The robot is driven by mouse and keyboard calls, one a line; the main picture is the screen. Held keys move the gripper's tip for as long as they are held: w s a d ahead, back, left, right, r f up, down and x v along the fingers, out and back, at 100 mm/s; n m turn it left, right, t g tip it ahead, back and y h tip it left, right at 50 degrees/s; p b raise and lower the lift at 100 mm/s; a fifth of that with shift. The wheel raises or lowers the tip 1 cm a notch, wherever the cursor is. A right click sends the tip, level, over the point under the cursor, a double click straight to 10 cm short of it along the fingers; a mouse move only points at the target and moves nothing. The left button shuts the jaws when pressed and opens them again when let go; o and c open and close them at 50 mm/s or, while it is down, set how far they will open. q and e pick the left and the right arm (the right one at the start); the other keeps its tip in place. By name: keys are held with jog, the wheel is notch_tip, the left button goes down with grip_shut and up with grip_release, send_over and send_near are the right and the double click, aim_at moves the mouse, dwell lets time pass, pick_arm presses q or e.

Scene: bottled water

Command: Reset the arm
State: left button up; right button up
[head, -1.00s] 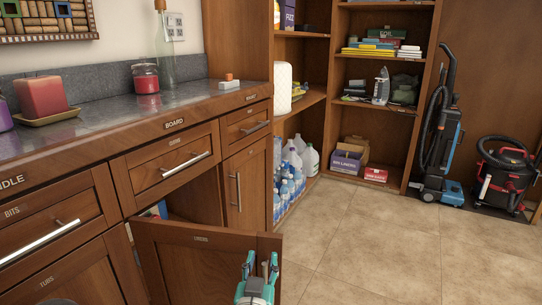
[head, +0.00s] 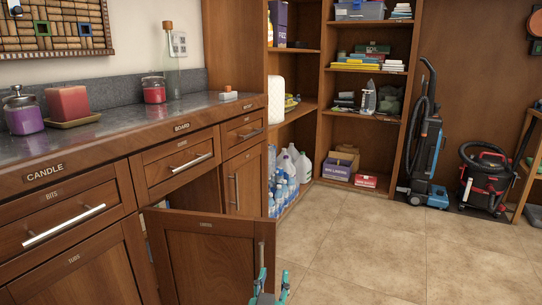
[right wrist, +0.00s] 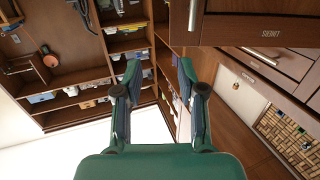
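My right gripper (head: 271,284) shows at the bottom of the head view, just right of the lower edge of an open cabinet door (head: 205,262). In the right wrist view the gripper's two green and dark fingers (right wrist: 158,72) stand apart with nothing between them. The door hangs open under the counter, and its handle (head: 262,258) is near its right edge. I cannot tell whether the gripper touches the door. My left gripper is not in view.
The wooden counter (head: 125,147) runs along the left with candles and a bottle on it. Shelves (head: 318,120) with water bottles and jugs stand behind. A vacuum cleaner (head: 427,150) and a red-black shop vacuum (head: 487,178) stand at the back right. The tiled floor (head: 400,250) is clear.

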jog(key=w+d+f+m+g+h, duration=0.1)
jog(key=w+d+f+g+h, duration=0.1)
jog(key=d+f, duration=0.75)
jog(key=s+d+f+g+y, duration=0.1)
jog(key=s+d+f+g, duration=0.3)
jog(key=f, duration=0.5)
jog(key=s+d+f+g+y, duration=0.2)
jog(key=s+d+f, duration=0.4)
jog(key=f, duration=0.4)
jog(key=s+a+f+g+y, duration=0.2)
jog(key=s+a+f+g, duration=0.1)
jog(key=s, duration=0.4)
jog(key=s+a+f+n+g+y, duration=0.1)
jog(key=s+a+f+g+y, duration=0.15)
jog(key=s, duration=0.45)
jog(key=s+a+f+g+y, duration=0.1)
jog(key=s+a+f+g, duration=0.15)
jog(key=s, duration=0.45)
notch_tip(320, 180, up, 37)
jog(key=p, duration=3.7)
jog(key=shift+s+r+g, duration=0.15)
jog(key=shift+g, duration=0.25)
jog(key=shift+d, duration=0.1)
